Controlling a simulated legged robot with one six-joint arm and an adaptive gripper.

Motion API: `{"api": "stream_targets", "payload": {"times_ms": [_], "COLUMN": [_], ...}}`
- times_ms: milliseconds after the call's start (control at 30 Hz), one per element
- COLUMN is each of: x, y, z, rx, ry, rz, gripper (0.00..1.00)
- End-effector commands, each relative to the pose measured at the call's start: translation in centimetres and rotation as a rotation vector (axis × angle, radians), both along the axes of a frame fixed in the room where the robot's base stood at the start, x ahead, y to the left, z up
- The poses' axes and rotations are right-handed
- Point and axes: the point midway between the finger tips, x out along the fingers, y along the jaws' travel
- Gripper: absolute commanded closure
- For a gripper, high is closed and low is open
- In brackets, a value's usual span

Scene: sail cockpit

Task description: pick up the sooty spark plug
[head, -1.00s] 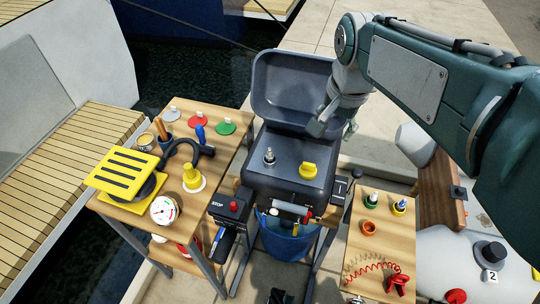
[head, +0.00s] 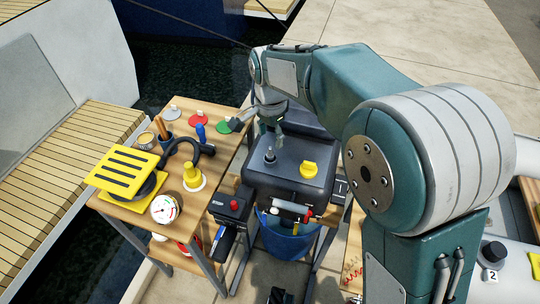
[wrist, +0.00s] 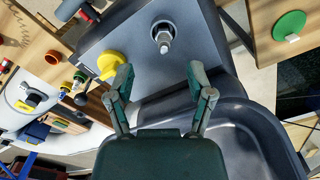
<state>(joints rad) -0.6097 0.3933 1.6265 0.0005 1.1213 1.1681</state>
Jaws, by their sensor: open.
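The spark plug (head: 270,155) stands upright on the dark grey engine block (head: 262,182), left of the yellow knob. In the wrist view the spark plug (wrist: 163,38) is seen with its pale tip toward me, in a round seat. My gripper (head: 280,138) hangs close above and behind the plug in the head view. In the wrist view my gripper (wrist: 160,75) is open and empty. The plug appears beyond the gap between its fingertips, apart from both fingers. I cannot make out soot on it.
The yellow knob (head: 309,169) sits on the block right of the plug. The raised engine cover (wrist: 250,125) lies close behind my gripper. The left table (head: 215,165) holds a yellow grille, gauge and coloured discs. My arm hides most of the right table.

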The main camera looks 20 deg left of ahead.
Motion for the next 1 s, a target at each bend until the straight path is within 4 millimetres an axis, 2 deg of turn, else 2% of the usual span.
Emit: {"api": "stream_targets", "payload": {"times_ms": [333, 633, 667, 700, 800, 1000], "x": [0.7, 0.7, 0.7, 0.7, 0.7, 0.7], "y": [0.2, 0.2, 0.2, 0.2, 0.2, 0.2], "z": [-4.7, -5.2, -5.2, -5.2, -5.2, -5.2], "rx": [-0.001, 0.000, 0.000, 0.000, 0.000, 0.000], "ry": [0.002, 0.000, 0.000, 0.000, 0.000, 0.000], "rz": [0.001, 0.001, 0.001, 0.001, 0.001, 0.001], "gripper": [0.31, 0.31, 0.40, 0.58, 1.00, 1.00]}}
